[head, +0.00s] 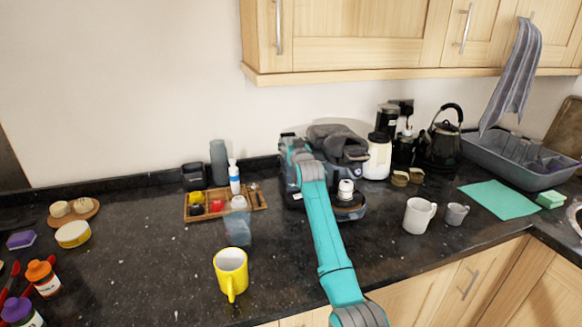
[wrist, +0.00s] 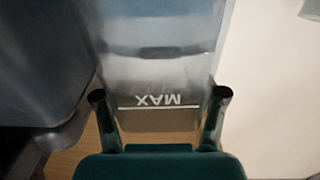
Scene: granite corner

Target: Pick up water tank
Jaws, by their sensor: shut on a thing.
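The water tank (wrist: 152,62) is a clear, see-through container with the word MAX on its wall, filling the middle of the wrist view. My gripper (wrist: 160,95) is shut on it, with one dark fingertip at each side of the tank. In the head view my teal arm reaches to the left side of the dark coffee machine (head: 350,152) near the wall. There my own links hide most of the gripper and the tank. Whether the tank's base touches anything is hidden.
A yellow mug (head: 231,268) stands in front. A white canister (head: 377,157), a kettle (head: 446,140) and a white mug (head: 417,216) are at right. Cupboards (head: 350,35) hang above.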

